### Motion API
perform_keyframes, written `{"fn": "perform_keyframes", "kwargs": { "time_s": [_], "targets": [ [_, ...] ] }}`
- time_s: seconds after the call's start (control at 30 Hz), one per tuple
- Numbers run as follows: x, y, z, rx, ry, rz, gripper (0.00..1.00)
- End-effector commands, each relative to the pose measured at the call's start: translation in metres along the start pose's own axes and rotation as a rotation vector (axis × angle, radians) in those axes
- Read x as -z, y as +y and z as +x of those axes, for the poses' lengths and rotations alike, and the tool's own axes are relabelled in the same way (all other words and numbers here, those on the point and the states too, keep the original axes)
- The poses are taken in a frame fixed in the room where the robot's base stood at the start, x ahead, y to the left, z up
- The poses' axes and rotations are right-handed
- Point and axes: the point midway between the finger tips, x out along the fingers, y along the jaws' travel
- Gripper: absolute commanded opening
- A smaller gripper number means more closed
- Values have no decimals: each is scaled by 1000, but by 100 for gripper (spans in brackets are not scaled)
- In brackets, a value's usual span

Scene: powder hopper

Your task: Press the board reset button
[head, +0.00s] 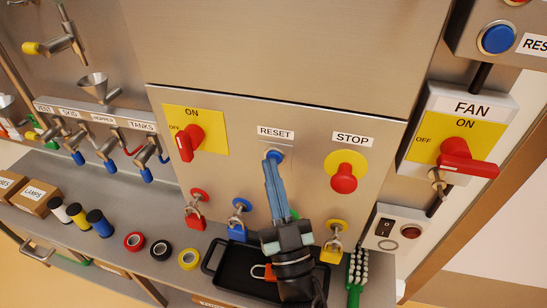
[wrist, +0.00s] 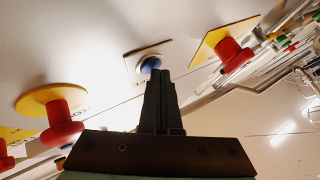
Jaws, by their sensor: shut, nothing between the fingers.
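The board reset button is a blue round button (head: 279,154) under the RESET label (head: 275,133) on the steel panel, between the red-handled ON/OFF switch and the STOP button. My gripper (head: 271,158) is shut and empty, its fingertips pointing up at the blue button and partly covering it. In the wrist view the blue button (wrist: 150,63) sits on a pale square plate, just beyond the tips of my gripper (wrist: 160,76). I cannot tell whether the tips touch it or whether it is pressed in.
A red STOP button (head: 344,178) on yellow stands close to the right. The red ON/OFF switch (head: 185,143) is to the left. A second blue button (head: 497,38) is on a box at top right.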

Motion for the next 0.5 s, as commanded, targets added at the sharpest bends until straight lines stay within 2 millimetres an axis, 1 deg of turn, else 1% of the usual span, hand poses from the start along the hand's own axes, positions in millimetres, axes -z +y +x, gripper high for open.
{"fn": "perform_keyframes", "kwargs": {
  "time_s": [0.33, 0.5],
  "targets": [
    [0, 0, 0, -1, -1, 0, 0],
    [3, -3, -5, -1, -2, 0, 0]
  ]
}}
